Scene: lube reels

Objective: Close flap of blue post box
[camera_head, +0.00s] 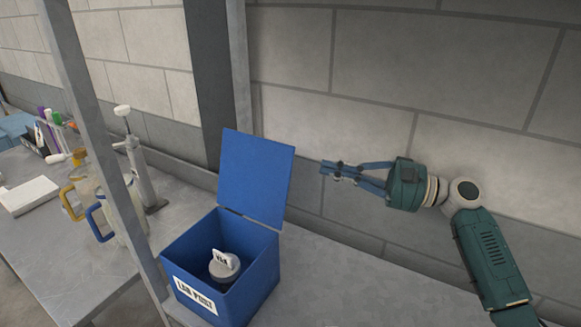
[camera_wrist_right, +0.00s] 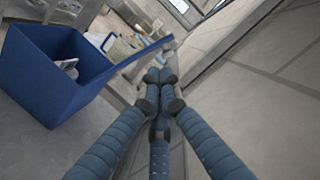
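The blue post box (camera_head: 226,264) stands on the grey bench, with a white label on its front. Its flap (camera_head: 256,178) stands open, raised at the back edge and leaning slightly back. Inside the box lies a grey round object with a white tag (camera_head: 225,265). My right gripper (camera_head: 330,170) is to the right of the raised flap, apart from it, with its blue fingers pointing left and their tips close together. In the right wrist view the box (camera_wrist_right: 50,75) is at the left and the fingertips (camera_wrist_right: 160,78) meet, with nothing seen between them. My left gripper is not in view.
A grey upright post (camera_head: 100,140) stands left of the box. Beyond it, another table holds jugs (camera_head: 88,205), a pump-like metal tool (camera_head: 140,170) and a white block (camera_head: 28,195). A block wall (camera_head: 420,90) rises behind. The bench right of the box (camera_head: 340,285) is clear.

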